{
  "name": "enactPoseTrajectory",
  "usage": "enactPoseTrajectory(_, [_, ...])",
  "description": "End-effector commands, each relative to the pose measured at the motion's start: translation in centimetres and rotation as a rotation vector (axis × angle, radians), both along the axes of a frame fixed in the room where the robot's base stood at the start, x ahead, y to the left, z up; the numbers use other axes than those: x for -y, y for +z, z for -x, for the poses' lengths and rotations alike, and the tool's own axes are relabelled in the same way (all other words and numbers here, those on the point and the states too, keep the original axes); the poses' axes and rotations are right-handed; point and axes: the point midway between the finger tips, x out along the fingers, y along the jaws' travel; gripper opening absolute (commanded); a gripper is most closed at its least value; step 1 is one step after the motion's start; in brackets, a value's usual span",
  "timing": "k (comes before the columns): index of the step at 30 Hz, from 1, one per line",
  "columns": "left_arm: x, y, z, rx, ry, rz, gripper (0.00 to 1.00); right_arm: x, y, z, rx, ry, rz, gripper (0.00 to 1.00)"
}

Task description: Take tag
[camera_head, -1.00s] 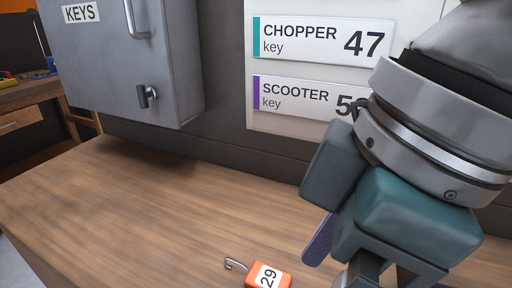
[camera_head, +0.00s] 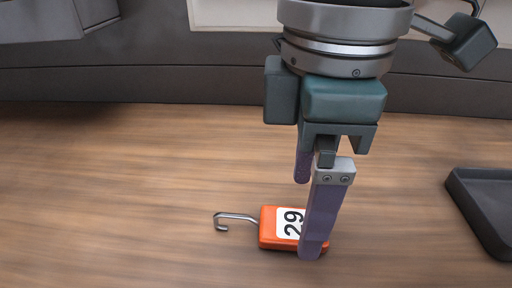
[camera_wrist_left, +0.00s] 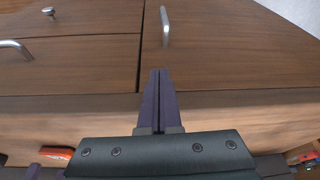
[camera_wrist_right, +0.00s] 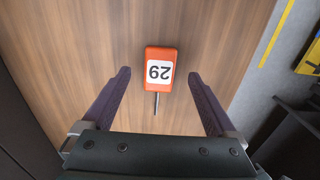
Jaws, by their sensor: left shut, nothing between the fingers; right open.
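The orange tag (camera_head: 268,228) with a white label reading 29 and a bent metal hook lies flat on the wooden bench top. My right gripper (camera_head: 306,215) is above it, pointing down, with one finger covering the tag's right end in the head view. In the right wrist view the tag (camera_wrist_right: 160,69) lies between and slightly beyond the two open fingers (camera_wrist_right: 160,75), with clear space on both sides; nothing is held. My left gripper (camera_wrist_left: 158,72) shows only in its own wrist view, shut and empty, in front of wooden drawer fronts.
A dark tray (camera_head: 485,205) stands on the bench (camera_head: 110,200) at the right. The grey key cabinet (camera_head: 40,20) and a white board (camera_head: 235,12) are at the back wall. The bench left of the tag is clear. Metal handles (camera_wrist_left: 165,25) show on the drawers.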

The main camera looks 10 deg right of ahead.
Motion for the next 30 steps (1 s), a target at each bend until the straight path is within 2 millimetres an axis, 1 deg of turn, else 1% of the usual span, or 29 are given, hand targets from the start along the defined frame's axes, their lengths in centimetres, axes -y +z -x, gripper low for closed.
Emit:
enactPoseTrajectory(1, [0.0,-0.3,0.0,0.0,0.001,0.001,0.0,0.0,-1.2,0.1,-0.003,-0.001,0.002,0.93])
enactPoseTrajectory(3, [0.0,-0.5,0.0,0.0,0.002,0.002,0.0,0.0,-2.3,0.1,-0.003,-0.001,0.001,0.93])
enactPoseTrajectory(6, [0.0,-0.7,0.0,0.0,0.002,0.002,0.0,0.0,-3.3,0.0,-0.001,0.001,0.002,0.93])
enactPoseTrajectory(9, [0.0,-0.7,0.0,0.0,0.002,0.002,0.0,-0.1,-3.6,0.0,0.0,0.002,0.0,0.93])
enactPoseTrajectory(14, [0.0,-0.7,0.0,0.0,0.002,0.001,0.0,-0.1,-3.5,0.0,0.001,0.001,0.0,0.93])
enactPoseTrajectory(17, [0.0,-0.7,0.0,0.001,0.002,0.001,0.0,-0.1,-3.5,0.0,0.001,0.001,0.0,0.82])
enactPoseTrajectory(30, [-0.3,-0.7,-0.1,0.001,-0.004,-0.008,0.0,-0.1,-3.5,0.0,0.001,0.001,0.0,0.33])
